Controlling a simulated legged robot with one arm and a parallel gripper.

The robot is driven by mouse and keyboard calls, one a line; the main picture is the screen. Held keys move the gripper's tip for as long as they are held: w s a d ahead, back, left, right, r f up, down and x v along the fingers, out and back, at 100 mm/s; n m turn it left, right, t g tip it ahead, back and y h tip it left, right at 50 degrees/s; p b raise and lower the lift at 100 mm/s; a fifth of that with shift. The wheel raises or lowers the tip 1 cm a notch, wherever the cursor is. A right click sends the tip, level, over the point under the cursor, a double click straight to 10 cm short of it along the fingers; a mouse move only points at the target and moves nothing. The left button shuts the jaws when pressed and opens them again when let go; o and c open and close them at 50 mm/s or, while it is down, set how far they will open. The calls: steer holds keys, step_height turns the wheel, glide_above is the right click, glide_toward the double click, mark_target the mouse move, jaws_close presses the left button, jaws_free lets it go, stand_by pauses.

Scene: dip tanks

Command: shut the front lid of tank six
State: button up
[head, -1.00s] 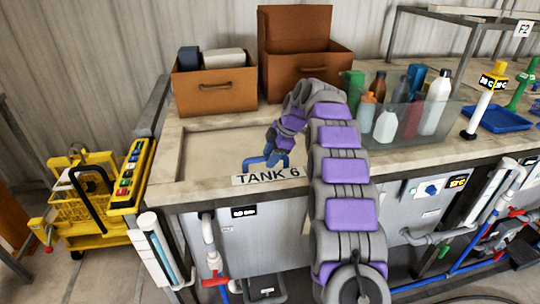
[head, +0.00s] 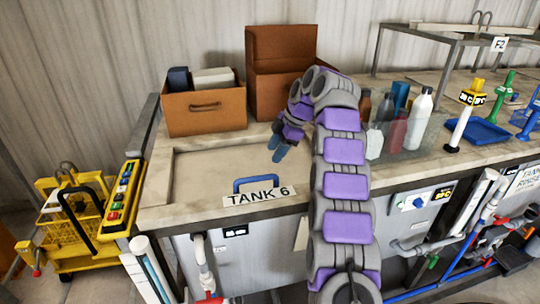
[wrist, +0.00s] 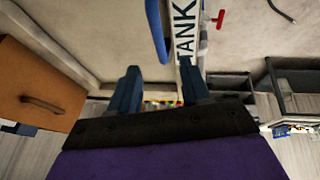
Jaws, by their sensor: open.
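The front lid (head: 212,172) of tank six lies flat and level within the recessed frame of the tank top in the head view. Its blue handle (head: 262,183) is at the front edge, just behind the "TANK 6" label (head: 258,196). My gripper (head: 279,152) is open and empty above the lid's right side, behind and right of the handle, apart from it. In the wrist view my two blue fingers (wrist: 160,70) are spread with nothing between them. The handle (wrist: 157,30) and the label (wrist: 187,35) show beyond the fingertips.
Two brown boxes, one open with things inside (head: 205,108) and one with a raised lid (head: 282,80), stand behind the lid. A clear bin of bottles (head: 408,145) stands right of my arm. A yellow cart (head: 75,220) is on the floor at left.

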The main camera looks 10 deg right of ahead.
steer(key=p+v, duration=0.3)
steer(key=v, duration=0.2)
steer(key=shift+r, duration=0.2)
steer(key=s+a+r+m+g+h, duration=0.1)
steer(key=s+a+m, duration=0.35)
steer(key=s, duration=0.55)
steer(key=s+a+r+m+g, duration=0.1)
steer(key=s+a+m, duration=0.35)
steer(key=s, duration=0.55)
steer(key=s+f+m+h, duration=0.1)
steer(key=s+f+m, duration=0.2)
steer(key=s, duration=0.7)
steer(key=s+f+m+g+h, duration=0.1)
steer(key=s+f+m, duration=0.2)
steer(key=s, duration=0.8)
steer(key=s+f+m+h, duration=0.1)
steer(key=s+f+m, duration=0.2)
steer(key=s, duration=0.8)
step_height(320, 180, down, 2)
steer(key=shift+d+f+g+h, duration=0.1)
steer(key=shift+d+g+h, duration=0.2)
steer(key=shift+d+g, duration=0.1)
